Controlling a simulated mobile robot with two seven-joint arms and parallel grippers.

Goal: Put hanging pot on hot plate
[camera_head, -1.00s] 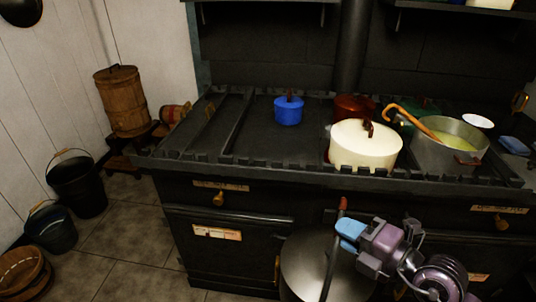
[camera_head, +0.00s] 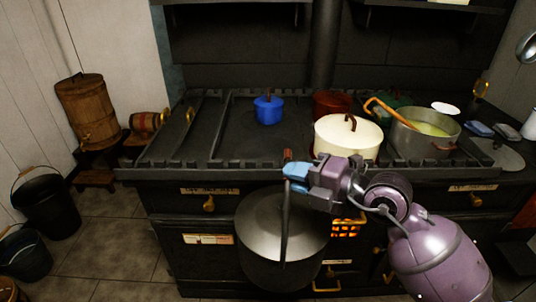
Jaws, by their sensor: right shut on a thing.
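A large grey metal pot (camera_head: 270,240) with a lid and a tall handle hangs in front of the black stove (camera_head: 160,178). My right gripper (camera_head: 293,176) is shut on the upper part of the pot's handle. The pot is below the level of the stove top and hides part of the stove's front doors. The hot plate (camera_head: 235,130) is the dark flat top of the stove, with bare room on its left part around a small blue pot. My left gripper is not in view.
On the stove top stand a blue pot (camera_head: 268,110), a cream pot (camera_head: 340,140), a red pot (camera_head: 331,104) and a grey soup pot (camera_head: 424,131) with a ladle. A notched rim runs along the front edge. Buckets (camera_head: 48,205) and a wooden churn (camera_head: 88,110) stand at left.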

